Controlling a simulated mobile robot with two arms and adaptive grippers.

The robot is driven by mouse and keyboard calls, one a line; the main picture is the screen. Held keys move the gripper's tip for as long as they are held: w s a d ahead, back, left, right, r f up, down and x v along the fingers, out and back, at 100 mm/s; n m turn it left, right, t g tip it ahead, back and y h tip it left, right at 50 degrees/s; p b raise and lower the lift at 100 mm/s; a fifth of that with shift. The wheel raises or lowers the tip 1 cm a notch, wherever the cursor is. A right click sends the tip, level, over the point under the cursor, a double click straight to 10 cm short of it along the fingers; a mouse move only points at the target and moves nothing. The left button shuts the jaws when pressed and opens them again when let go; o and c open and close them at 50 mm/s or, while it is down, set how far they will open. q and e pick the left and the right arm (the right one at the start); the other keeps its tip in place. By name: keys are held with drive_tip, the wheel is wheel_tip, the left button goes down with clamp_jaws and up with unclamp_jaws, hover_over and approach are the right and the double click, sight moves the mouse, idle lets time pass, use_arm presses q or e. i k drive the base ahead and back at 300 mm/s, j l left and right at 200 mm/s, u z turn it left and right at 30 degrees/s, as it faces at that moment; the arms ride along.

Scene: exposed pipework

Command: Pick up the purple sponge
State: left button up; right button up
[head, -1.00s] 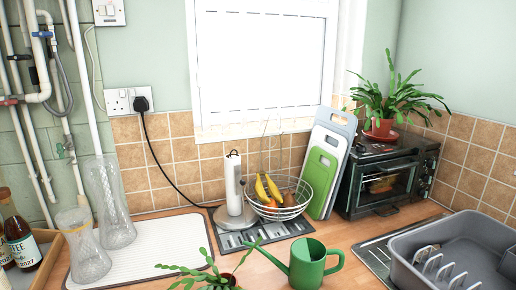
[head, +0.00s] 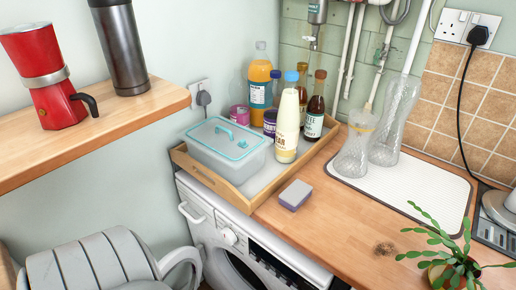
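The purple sponge (head: 295,195) lies on the wooden counter, near its front edge. It is a small block with a pale grey top and purple sides. It sits just right of the wooden tray and apart from it, with bare counter on its right. Neither of my grippers shows in the head view.
The wooden tray (head: 206,176) holds a lidded plastic box (head: 226,146) and several bottles. A drying mat (head: 436,197) with two glass vases stands behind right. A plant (head: 452,262) is at lower right. A shelf (head: 130,112) juts out at left above a bin (head: 95,262).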

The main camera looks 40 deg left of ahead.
sight(292, 198)
drive_tip(key=u, duration=1.05)
